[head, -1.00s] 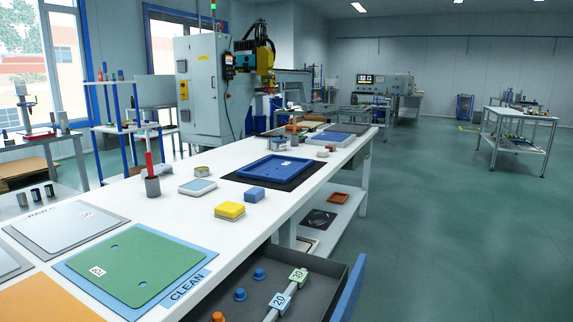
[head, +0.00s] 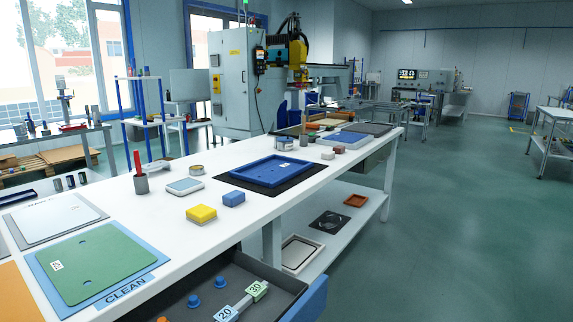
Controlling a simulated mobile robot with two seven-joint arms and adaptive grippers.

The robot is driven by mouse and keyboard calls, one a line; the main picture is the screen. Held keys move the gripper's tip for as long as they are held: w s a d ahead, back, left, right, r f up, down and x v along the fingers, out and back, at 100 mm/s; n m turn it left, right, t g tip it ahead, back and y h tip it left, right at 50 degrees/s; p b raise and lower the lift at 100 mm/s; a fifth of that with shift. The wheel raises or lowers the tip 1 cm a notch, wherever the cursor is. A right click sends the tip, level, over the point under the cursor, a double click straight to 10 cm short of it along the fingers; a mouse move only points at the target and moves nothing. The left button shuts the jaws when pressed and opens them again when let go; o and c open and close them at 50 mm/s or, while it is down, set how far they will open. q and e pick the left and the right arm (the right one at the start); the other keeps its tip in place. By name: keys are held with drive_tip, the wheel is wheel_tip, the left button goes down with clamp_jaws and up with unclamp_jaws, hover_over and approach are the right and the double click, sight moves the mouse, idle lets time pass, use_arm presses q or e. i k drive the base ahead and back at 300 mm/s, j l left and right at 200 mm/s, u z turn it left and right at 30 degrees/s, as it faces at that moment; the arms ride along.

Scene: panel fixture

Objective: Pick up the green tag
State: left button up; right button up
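A green tag marked "30" (head: 257,290) sits on a light bar inside the open grey drawer at the lower middle of the head view. A pale blue tag marked "20" (head: 227,314) is on the same bar, nearer to me, and is partly cut off by the bottom edge. Neither of my grippers shows in the head view.
The drawer (head: 176,279) sticks out from the white table (head: 165,231) and also holds blue knobs (head: 220,282). The floor at right (head: 470,240) is clear.

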sight(257, 290)
drive_tip(key=i+l+u, duration=0.1)
drive_tip(key=l, duration=0.25)
drive_tip(key=i+l+u, duration=0.1)
drive_tip(key=l, duration=0.3)
drive_tip(key=i+l+u, duration=0.1)
drive_tip(key=i+l, duration=0.15)
drive_tip(key=i+l+u, duration=0.1)
drive_tip(key=l, duration=0.25)
drive_tip(key=i+l+u, duration=0.1)
drive_tip(key=i+l, duration=0.2)
drive_tip(key=i+l+u, duration=0.1)
drive_tip(key=l, duration=0.35)
drive_tip(key=i+l+u, duration=0.1)
drive_tip(key=i+l, duration=0.15)
drive_tip(key=l, duration=0.15)
drive_tip(key=i+l+u, duration=0.1)
drive_tip(key=l, duration=0.3)
drive_tip(key=i+l+u, duration=0.1)
drive_tip(key=l, duration=0.3)
drive_tip(key=i, duration=0.1)
